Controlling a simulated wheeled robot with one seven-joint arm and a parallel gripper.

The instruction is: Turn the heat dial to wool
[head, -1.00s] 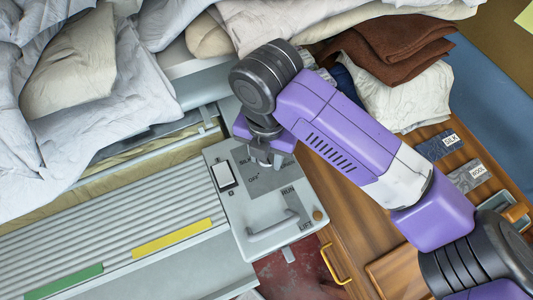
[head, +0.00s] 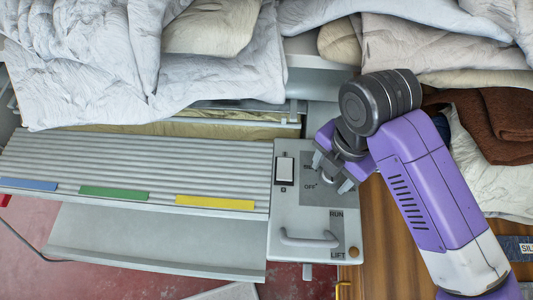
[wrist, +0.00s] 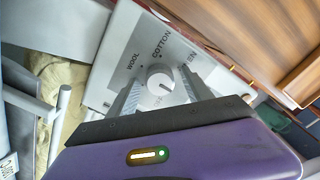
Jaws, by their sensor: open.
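The heat dial (wrist: 160,82) is a round pale knob on the grey control panel (wrist: 103,88). In the wrist view, the words WOOL, COTTON and a partly covered LINEN curve around its far side. A small dark mark on its face points to the lower right, away from WOOL. My gripper (wrist: 162,80) is open, with one finger on each side of the dial; I cannot tell whether either finger touches it. In the head view my gripper (head: 332,178) is over the upper right of the panel and hides most of the dial's labels.
The panel also carries a white rocker switch (head: 285,168) and a grey handle (head: 310,240) beside RUN and LIFT markings. The ribbed feed board (head: 135,165) lies to the left. Pale linens (head: 215,75) are heaped behind. A brown folded cloth (head: 495,110) sits at right.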

